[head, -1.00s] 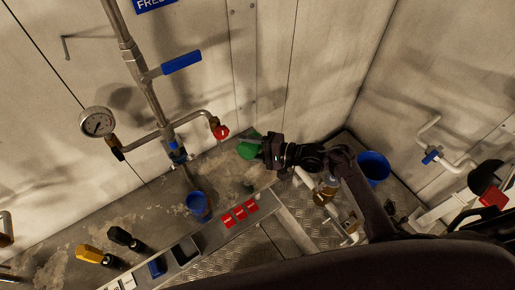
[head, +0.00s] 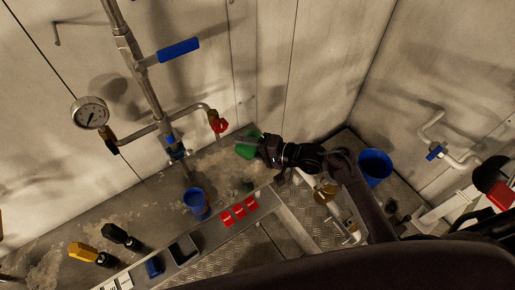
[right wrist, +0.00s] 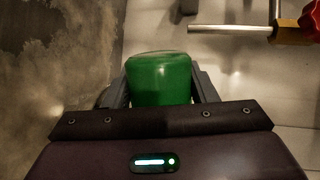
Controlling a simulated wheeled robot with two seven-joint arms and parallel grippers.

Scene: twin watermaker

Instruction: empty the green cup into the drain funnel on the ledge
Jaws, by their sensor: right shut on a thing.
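My right gripper (head: 254,146) is shut on the green cup (head: 243,152) and holds it near the back wall, over the right part of the ledge (head: 150,205). In the right wrist view the green cup (right wrist: 160,75) sits between the two fingers. It shows as a smooth green body; I cannot see into its mouth or tell what is in it. A small dark object (head: 248,186) is on the ledge below the cup; I cannot tell whether it is the drain funnel. My left gripper is not in view.
A blue cup (head: 194,199) stands on the ledge under the pipework. A red-handled tap (head: 219,125) is left of the green cup. A larger blue container (head: 374,165) is at the right. Red switches (head: 239,211) line the front rail.

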